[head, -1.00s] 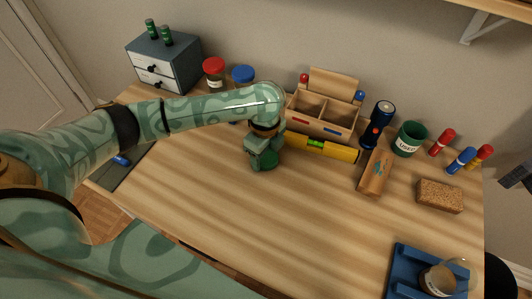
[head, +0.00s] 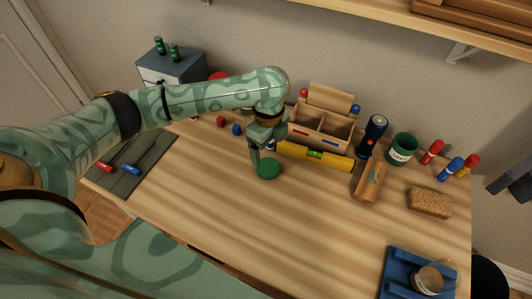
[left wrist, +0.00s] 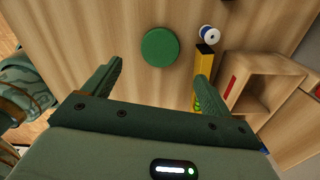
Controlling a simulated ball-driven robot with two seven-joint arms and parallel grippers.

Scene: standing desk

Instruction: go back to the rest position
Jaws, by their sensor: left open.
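My left gripper (head: 262,155) is open and empty, held just above the desk (head: 240,225) near its middle. A flat green disc (head: 268,169) lies on the wood just past its fingertips. The left wrist view shows the open fingers (left wrist: 160,62) with the green disc (left wrist: 160,47) lying apart from them, between and beyond the tips. My right gripper is not in view.
A yellow level (head: 314,156) and a wooden organizer (head: 320,128) stand close right of the gripper. A flashlight (head: 371,136), green cup (head: 402,149) and sponge (head: 430,202) are farther right. The front middle is clear.

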